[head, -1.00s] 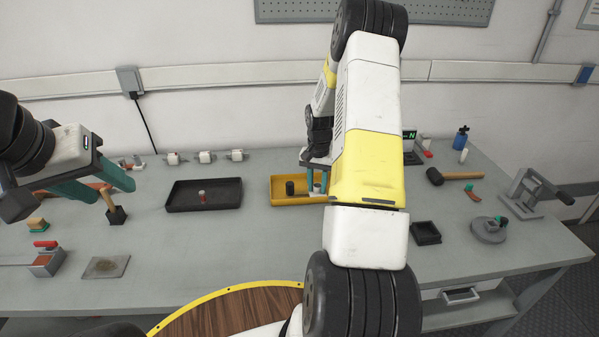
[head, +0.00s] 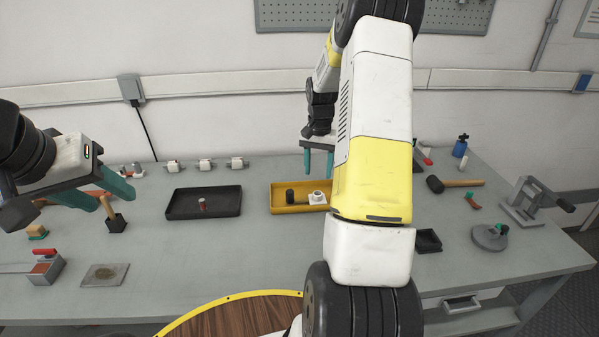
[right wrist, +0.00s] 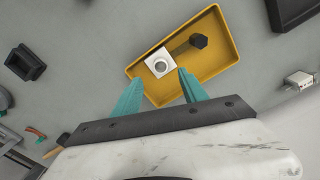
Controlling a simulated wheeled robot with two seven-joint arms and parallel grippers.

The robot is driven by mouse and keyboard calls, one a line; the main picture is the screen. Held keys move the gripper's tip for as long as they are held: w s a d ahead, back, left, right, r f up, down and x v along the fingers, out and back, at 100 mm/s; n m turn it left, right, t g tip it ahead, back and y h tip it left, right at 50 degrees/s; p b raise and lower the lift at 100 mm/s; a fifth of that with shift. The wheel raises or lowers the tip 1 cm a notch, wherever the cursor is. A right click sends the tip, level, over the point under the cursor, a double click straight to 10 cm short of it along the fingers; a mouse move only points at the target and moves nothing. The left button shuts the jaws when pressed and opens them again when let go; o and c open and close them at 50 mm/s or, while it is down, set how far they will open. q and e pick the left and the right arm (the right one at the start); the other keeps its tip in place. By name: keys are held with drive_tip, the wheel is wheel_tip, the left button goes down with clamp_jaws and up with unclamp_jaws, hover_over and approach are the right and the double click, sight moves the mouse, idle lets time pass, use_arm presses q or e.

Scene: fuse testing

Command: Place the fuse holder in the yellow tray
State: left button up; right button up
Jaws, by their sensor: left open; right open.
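The yellow tray (head: 277,205) stands on the bench, partly hidden by my right arm in the head view. A white square piece with a round socket (head: 317,198), apparently the fuse holder, lies in it. A dark, stubby piece (head: 290,196) is beside it to the left. The right wrist view shows the white piece (right wrist: 160,64) and the dark piece (right wrist: 199,41) inside the tray (right wrist: 218,66). My right gripper (head: 318,176) is open and empty, above and behind the white piece. My left gripper (head: 113,200) is open and empty over the bench's left side.
Small white parts (head: 205,164) line the back. A small black box (head: 428,241), a mallet (head: 455,183) and a press (head: 530,200) are at the right.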

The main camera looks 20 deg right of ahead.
drive_tip(key=s+a+r+n+t, duration=0.1)
drive_tip(key=s+a+r, duration=0.15)
drive_tip(key=r, duration=0.35)
drive_tip(key=s+a+r+n+t, duration=0.1)
drive_tip(key=a+r, duration=0.2)
drive_tip(key=r, duration=0.3)
drive_tip(key=s+a+r+n+t, duration=0.1)
drive_tip(key=s+a+r+n, duration=0.1)
drive_tip(key=s, duration=0.5)
drive_tip(key=s+a+r+n+t+y, duration=0.1)
drive_tip(key=s+a+r+n, duration=0.1)
drive_tip(key=s+a+r, duration=0.2)
drive_tip(key=s+a+r+n+t+y, duration=0.1)
drive_tip(key=s+a+r+n+t, duration=0.1)
drive_tip(key=s+a+r, duration=0.2)
drive_tip(key=s+a, duration=0.3)
drive_tip(key=s, duration=0.4)
drive_tip(key=shift+s+a, duration=0.2)
